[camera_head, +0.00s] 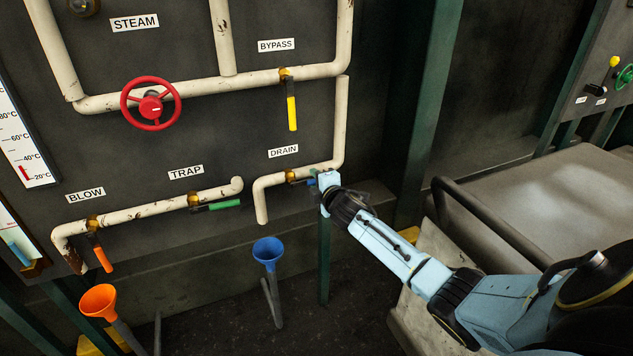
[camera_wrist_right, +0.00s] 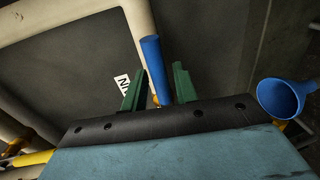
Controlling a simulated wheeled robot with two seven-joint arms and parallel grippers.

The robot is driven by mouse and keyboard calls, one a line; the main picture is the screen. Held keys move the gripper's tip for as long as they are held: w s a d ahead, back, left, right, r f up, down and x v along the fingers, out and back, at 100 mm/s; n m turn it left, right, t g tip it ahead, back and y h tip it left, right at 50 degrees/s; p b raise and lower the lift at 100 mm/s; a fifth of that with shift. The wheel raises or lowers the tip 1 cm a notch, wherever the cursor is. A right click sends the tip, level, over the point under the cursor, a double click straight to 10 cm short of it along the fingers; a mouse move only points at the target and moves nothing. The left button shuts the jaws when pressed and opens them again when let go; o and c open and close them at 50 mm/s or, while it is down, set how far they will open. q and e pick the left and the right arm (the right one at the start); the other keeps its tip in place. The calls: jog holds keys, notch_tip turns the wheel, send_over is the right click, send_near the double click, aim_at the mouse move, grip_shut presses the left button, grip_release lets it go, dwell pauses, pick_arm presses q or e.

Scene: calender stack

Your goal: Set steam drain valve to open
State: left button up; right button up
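The drain valve's brass body (camera_head: 290,176) sits on the short pipe under the DRAIN label (camera_head: 283,152). Its blue handle (camera_wrist_right: 155,68) shows in the right wrist view; in the head view only a small blue bit shows beside my gripper. My right gripper (camera_head: 316,184) is at this handle. In the right wrist view its two green fingers (camera_wrist_right: 157,85) stand apart, one on each side of the handle, with small gaps visible. Whether either finger touches the handle is unclear. My left gripper is not in view.
A blue funnel (camera_head: 268,250) stands below the drain outlet. Nearby are the green trap handle (camera_head: 224,204), orange blow handle (camera_head: 103,259), yellow bypass handle (camera_head: 292,113) and red steam wheel (camera_head: 151,104). An orange funnel (camera_head: 98,299) is lower left. A dark rail (camera_head: 490,220) is at right.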

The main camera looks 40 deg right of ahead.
jog(key=shift+o, duration=0.2)
